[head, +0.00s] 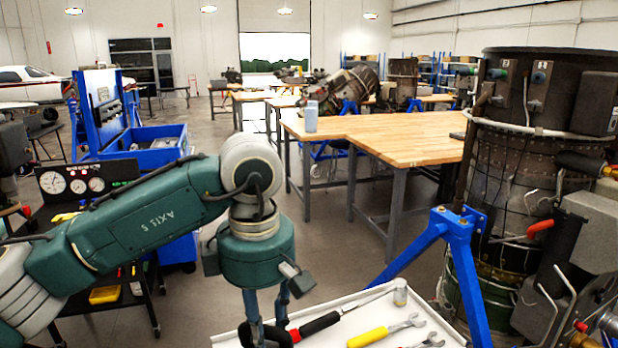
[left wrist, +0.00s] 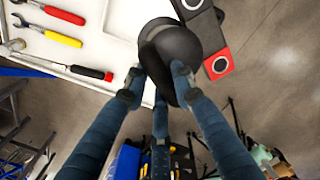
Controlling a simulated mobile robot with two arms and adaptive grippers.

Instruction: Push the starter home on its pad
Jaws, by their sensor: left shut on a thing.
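My left gripper (head: 264,335) points down over the white tray (head: 362,341) at the bottom of the head view. In the left wrist view its blue fingers (left wrist: 160,85) are closed around a black rounded body (left wrist: 170,48), which I take to be the starter. Part of this body is hidden by the fingers, and the head view cuts off its lower part. I cannot make out the pad for sure. A large turbine engine (head: 500,190) stands upright at the right on a blue stand (head: 458,250). My right gripper is not in view.
A wooden workbench (head: 400,138) stands behind.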

